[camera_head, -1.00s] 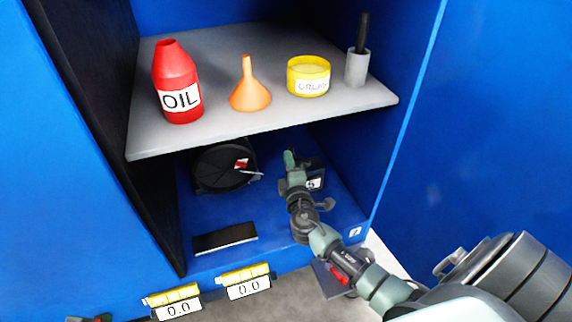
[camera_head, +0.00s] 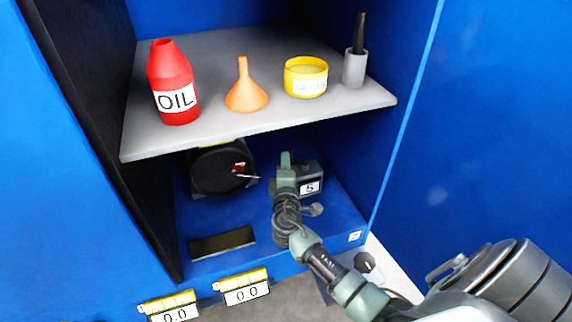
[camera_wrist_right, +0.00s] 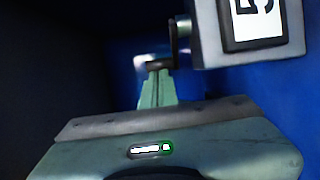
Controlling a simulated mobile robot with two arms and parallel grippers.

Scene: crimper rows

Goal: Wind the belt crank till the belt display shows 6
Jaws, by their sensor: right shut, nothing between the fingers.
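The belt display (camera_head: 309,188) is a white label reading 5 on a grey box (camera_head: 309,171) on the cabinet floor, under the shelf. In the right wrist view the display (camera_wrist_right: 257,20) is at the top right, with its digit turned sideways and partly cut off. A dark crank arm (camera_wrist_right: 173,35) with a knob (camera_wrist_right: 158,63) stands out beside the box. My right gripper (camera_head: 286,156) is at the left side of the box. Its fingers (camera_wrist_right: 157,90) are shut with nothing between them, just below the knob; I cannot tell whether they touch it. My left gripper is out of view.
The grey shelf (camera_head: 300,112) hangs low above, carrying a red oil bottle (camera_head: 174,85), orange funnel (camera_head: 245,90), yellow tub (camera_head: 305,78) and grey holder (camera_head: 355,68). A black drum (camera_head: 215,175) stands left of my right gripper. A black pad (camera_head: 222,243) lies in front.

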